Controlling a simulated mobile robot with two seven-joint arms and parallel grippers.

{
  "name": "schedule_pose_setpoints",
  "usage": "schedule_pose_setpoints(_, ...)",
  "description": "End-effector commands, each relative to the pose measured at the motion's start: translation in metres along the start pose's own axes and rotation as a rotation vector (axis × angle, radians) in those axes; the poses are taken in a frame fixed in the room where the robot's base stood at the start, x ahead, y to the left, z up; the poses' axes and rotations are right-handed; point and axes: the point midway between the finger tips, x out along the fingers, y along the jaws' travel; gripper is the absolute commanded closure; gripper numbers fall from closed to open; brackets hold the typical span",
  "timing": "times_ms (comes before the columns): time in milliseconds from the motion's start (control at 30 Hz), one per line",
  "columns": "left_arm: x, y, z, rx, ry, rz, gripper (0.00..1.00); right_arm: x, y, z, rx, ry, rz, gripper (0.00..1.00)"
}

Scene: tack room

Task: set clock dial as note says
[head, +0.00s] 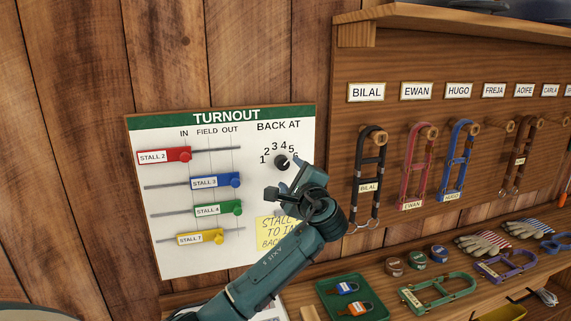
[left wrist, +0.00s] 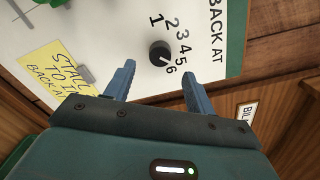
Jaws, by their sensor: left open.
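The clock dial is a small black round knob (head: 282,162) under the words BACK AT on the white turnout board (head: 160,255), with numbers 1 to 6 arced around it. It also shows in the left wrist view (left wrist: 159,53), where a small pale mark on it seems to face near 6. A yellow note (head: 268,238) is below the dial; it reads STALL, TO IN and BACK, and my arm hides the rest.
Red, blue, green and yellow stall sliders (head: 165,156) lie left of the dial. A rack (head: 400,60) with named hooks and halters is at right. Below it a shelf holds a green tray (head: 325,300), gloves (head: 483,243) and halters.

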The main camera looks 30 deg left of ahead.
Motion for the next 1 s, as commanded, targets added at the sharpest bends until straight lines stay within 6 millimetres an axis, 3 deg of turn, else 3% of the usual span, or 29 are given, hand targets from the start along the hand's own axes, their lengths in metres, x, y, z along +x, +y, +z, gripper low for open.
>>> schedule_pose_setpoints(100, 0.025, -0.002, 0.002, 0.001, -0.003, 0.001, 0.45, -0.004, 0.001, -0.003, -0.006, -0.005, 0.001, 0.64)
schedule_pose_setpoints(333, 0.053, -0.001, 0.000, 0.000, 0.000, 0.001, 0.45, -0.001, 0.004, -0.007, -0.017, -0.004, 0.003, 0.64)
schedule_pose_setpoints(733, 0.059, 0.000, 0.000, -0.002, 0.001, 0.000, 0.46, -0.001, 0.004, -0.008, -0.020, -0.002, 0.002, 0.64)
schedule_pose_setpoints(1000, 0.059, 0.000, -0.001, -0.002, 0.002, 0.000, 0.68, -0.001, 0.003, -0.007, -0.019, -0.004, 0.001, 0.64)
